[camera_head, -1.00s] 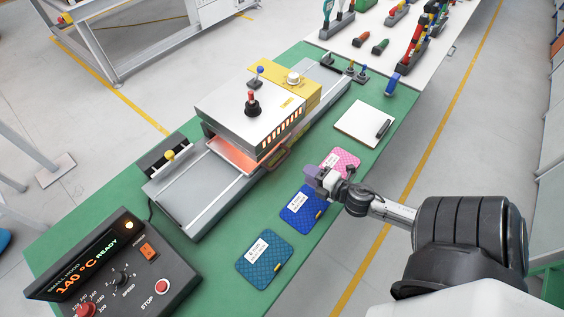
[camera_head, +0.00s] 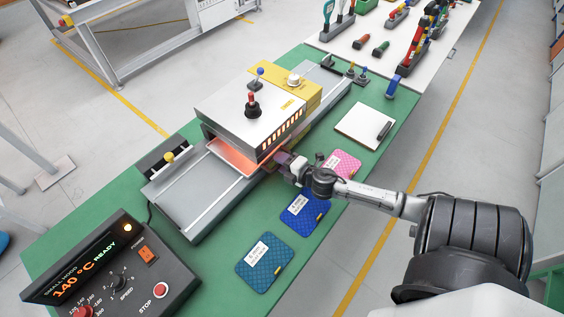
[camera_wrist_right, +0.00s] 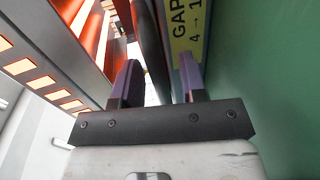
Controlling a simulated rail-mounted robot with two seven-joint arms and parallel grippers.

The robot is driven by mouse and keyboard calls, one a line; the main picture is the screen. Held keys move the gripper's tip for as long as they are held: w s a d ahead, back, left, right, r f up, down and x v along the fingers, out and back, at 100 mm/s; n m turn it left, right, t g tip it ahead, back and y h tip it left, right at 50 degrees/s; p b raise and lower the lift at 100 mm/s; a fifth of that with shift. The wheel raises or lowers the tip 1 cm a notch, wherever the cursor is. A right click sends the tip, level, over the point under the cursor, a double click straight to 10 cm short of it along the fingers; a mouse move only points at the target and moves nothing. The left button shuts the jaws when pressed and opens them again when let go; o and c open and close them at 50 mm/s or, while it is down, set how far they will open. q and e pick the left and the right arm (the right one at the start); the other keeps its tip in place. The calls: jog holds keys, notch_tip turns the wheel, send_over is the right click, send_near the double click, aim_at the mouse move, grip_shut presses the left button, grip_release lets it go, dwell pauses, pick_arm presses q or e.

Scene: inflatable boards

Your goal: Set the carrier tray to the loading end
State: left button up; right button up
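The carrier tray (camera_head: 232,157) appears to be the flat plate glowing reddish at the mouth of the grey heating hood (camera_head: 240,108); most of it is hidden under the hood. My right gripper (camera_head: 285,160) is at the hood's near side, where it covers the dark loop handle. In the right wrist view, its two fingers (camera_wrist_right: 160,82) stand apart, with a dark curved bar (camera_wrist_right: 150,40), likely that handle, beyond and partly between them. I cannot see contact on both sides. My left gripper is not in view.
The grey rail bed (camera_head: 185,195) runs clear toward the control box (camera_head: 110,270). Blue (camera_head: 304,208), teal (camera_head: 265,262) and pink (camera_head: 343,162) boards lie on the green bench near my arm. A notepad (camera_head: 364,124) lies farther back.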

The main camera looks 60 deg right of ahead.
grip_shut()
dwell(0.3)
dwell(0.3)
jog(key=shift+a+r, duration=0.1)
jog(key=shift+a, duration=0.25)
jog(key=a+p, duration=0.1)
jog(key=a, duration=0.2)
jog(key=w+a+p, duration=0.1)
jog(key=a, duration=0.3)
jog(key=w+a+p, duration=0.1)
jog(key=a, duration=0.2)
jog(key=shift+a+r, duration=0.1)
jog(key=shift+a, duration=0.3)
jog(key=a, duration=0.3)
jog(key=w+a, duration=0.1)
jog(key=a, duration=0.3)
jog(key=w+a, duration=0.1)
jog(key=a, duration=0.3)
jog(key=shift+a+p, duration=0.25)
jog(key=shift+p, duration=0.1)
